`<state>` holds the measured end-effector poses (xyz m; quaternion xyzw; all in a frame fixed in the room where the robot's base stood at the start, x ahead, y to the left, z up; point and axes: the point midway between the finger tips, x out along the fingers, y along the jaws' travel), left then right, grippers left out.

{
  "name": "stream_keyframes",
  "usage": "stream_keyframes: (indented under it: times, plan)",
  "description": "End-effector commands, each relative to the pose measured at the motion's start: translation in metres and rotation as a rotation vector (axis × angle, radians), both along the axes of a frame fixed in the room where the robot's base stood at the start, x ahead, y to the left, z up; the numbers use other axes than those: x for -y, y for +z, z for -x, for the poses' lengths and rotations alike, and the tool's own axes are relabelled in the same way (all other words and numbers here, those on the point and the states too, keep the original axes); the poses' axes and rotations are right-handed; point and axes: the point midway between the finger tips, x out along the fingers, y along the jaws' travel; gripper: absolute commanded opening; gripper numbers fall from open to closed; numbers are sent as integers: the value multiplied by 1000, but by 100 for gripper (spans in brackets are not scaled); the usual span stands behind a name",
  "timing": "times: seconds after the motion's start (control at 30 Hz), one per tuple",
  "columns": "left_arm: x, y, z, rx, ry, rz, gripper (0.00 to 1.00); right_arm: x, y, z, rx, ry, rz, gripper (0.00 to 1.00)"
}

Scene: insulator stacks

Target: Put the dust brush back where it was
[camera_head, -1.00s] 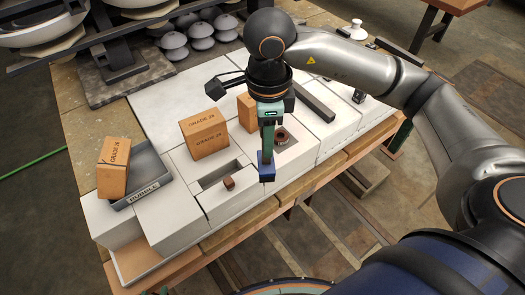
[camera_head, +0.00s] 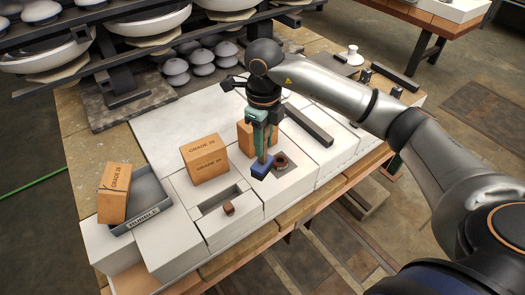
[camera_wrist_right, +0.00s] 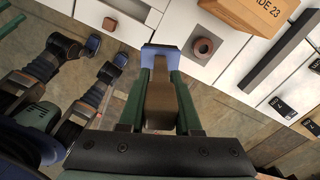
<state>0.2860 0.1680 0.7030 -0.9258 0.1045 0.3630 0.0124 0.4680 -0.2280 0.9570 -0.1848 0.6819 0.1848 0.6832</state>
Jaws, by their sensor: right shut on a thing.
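My right gripper (camera_head: 262,140) is shut on the dust brush and holds it over the white blocks. The brush's blue head (camera_head: 262,167) points down and shows beyond the green fingers. In the right wrist view the brush's brown handle (camera_wrist_right: 160,95) lies between the fingers (camera_wrist_right: 160,85), with the blue head (camera_wrist_right: 161,54) at its far end. The head appears just left of a grey recess holding a brown ring (camera_head: 281,161); I cannot tell its height above the block.
A long recess (camera_head: 222,199) with a brown knob (camera_head: 228,208) lies front left of the brush. Cartons (camera_head: 204,157) (camera_head: 246,137) stand close by. A grey rubble tray (camera_head: 152,195) with a leaning carton (camera_head: 114,192) is at left. A dark bar (camera_head: 309,124) lies right.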

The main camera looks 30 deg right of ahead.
Motion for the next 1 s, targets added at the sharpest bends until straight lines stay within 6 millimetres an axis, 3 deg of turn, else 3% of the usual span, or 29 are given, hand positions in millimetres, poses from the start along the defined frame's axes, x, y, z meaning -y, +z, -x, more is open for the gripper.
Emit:
stream_keyframes:
  times: [0.1,0.23,0.47,0.67,1.0]
  plan:
    - [0,1,0,0,0,0,50,7,-24,-15,-7,0,0,0]
    - [0,2,0,0,0,0,50,12,-38,-26,-4,1,0,0]
    - [0,2,0,0,0,0,50,16,-49,-34,-4,2,0,0]
    - [0,9,0,1,0,0,50,16,-76,-34,-6,3,0,0]
    - [0,6,0,1,0,0,50,16,-82,-34,-3,3,2,0]
